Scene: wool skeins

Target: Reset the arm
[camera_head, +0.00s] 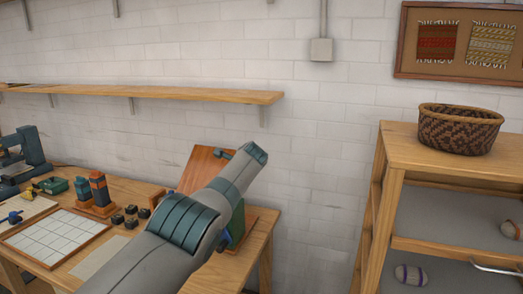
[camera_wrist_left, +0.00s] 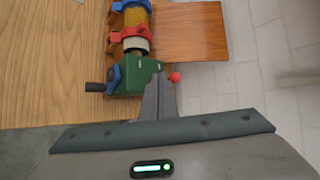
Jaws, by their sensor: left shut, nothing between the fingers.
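My left arm (camera_head: 190,220) comes in from the bottom left of the head view and reaches up over the wooden table's right end. Its gripper cannot be made out in the head view. In the left wrist view my left gripper (camera_wrist_left: 160,92) is shut and empty, its grey fingers together. The fingers appear in front of a green device (camera_wrist_left: 136,80) with a black handle and a red knob; I cannot tell whether they touch it. My right gripper is in neither view.
The table holds a white gridded board (camera_head: 55,237), small dark blocks (camera_head: 131,215) and tools. A wall shelf (camera_head: 150,96) runs above. At right, a wooden rack (camera_head: 455,148) carries a woven basket (camera_head: 459,129) and a striped skein (camera_head: 411,275). Bare wall lies between.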

